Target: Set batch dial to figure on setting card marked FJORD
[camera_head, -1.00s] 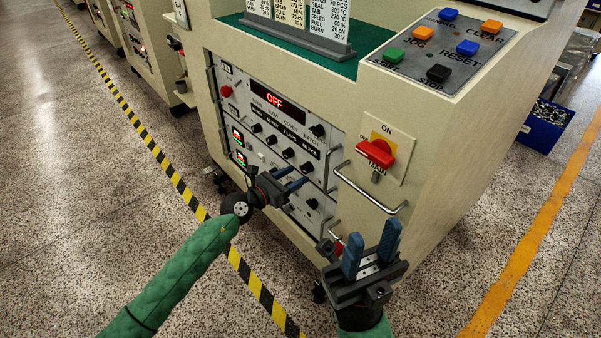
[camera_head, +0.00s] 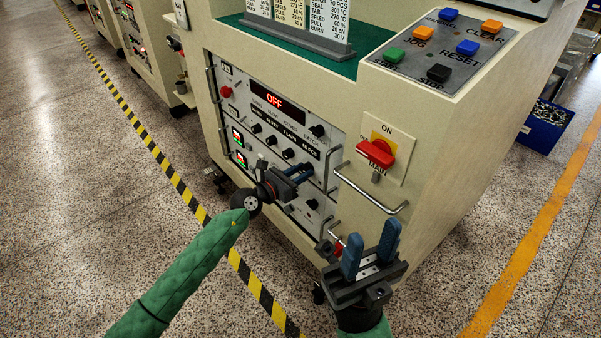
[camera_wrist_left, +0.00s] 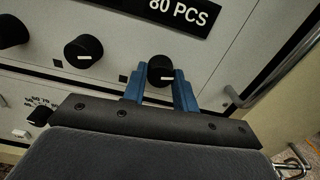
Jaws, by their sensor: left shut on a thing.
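My left gripper (camera_head: 304,172) is at the front panel, its blue fingers shut on the black batch dial. In the left wrist view, the dial (camera_wrist_left: 160,70) sits between the fingertips, its white pointer line to the right. The label (camera_wrist_left: 180,11) above it reads 80 PCS. In the head view the fingers largely hide this dial. The setting cards (camera_head: 328,18) stand in a grey holder on top of the machine. Their upper parts are cut off, and I cannot read the name FJORD. My right gripper (camera_head: 371,247) is open and empty in front of the machine's lower corner.
The panel display (camera_head: 275,101) reads OFF. Other black knobs (camera_head: 272,140) sit left of the batch dial. A red main switch (camera_head: 376,152) and a metal handle (camera_head: 372,192) are to the right. Coloured push buttons (camera_head: 438,73) are on top. The floor in front is clear.

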